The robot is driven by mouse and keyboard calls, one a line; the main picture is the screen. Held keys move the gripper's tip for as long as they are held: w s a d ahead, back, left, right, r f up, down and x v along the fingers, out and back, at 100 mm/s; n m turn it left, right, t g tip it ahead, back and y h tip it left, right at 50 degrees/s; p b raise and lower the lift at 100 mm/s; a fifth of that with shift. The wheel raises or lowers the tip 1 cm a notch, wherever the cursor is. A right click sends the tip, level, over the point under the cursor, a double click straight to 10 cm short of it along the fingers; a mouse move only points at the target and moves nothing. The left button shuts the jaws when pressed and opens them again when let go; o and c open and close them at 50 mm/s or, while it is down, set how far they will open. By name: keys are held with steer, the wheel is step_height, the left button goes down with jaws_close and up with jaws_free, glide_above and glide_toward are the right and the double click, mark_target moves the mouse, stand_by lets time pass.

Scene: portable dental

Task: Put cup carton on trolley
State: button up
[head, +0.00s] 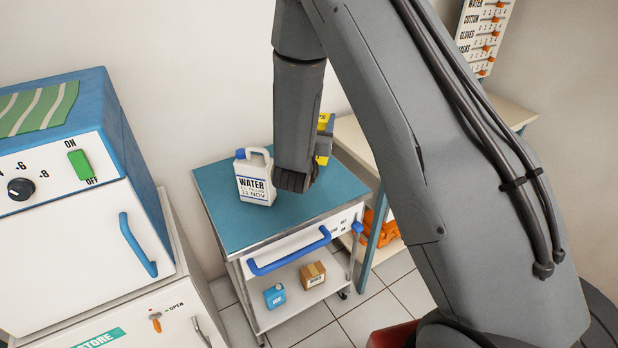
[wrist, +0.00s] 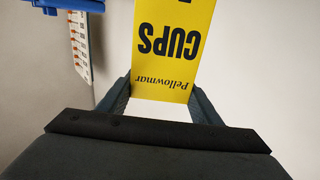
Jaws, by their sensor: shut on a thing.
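The yellow cup carton (wrist: 172,45) is between my gripper's fingers in the wrist view, its "CUPS" lettering upside down. My gripper (wrist: 163,105) is shut on it. In the head view the carton (head: 325,140) shows only partly behind my gripper (head: 310,175). The trolley (head: 225,205) has a blue-green top, and the carton appears over its right part. I cannot tell whether the carton touches the top.
A white water jug (head: 255,178) stands on the trolley top, left of my gripper. A blue container (head: 274,296) and a small brown box (head: 312,275) are on the lower shelf. A blue-and-white cabinet unit (head: 80,240) stands at left. A pale table (head: 355,140) is behind at right.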

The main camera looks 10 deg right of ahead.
steer(key=shift+w+a+r, duration=0.2)
steer(key=shift+w+r, duration=0.2)
steer(key=shift+w, duration=0.4)
steer(key=shift+w+a+f, duration=0.1)
steer(key=shift+w+f, duration=0.15)
steer(key=shift+f+p, duration=1.45)
steer(key=shift+f, duration=3.3)
steer(key=o, duration=1.5)
steer(key=shift+c, duration=0.2)
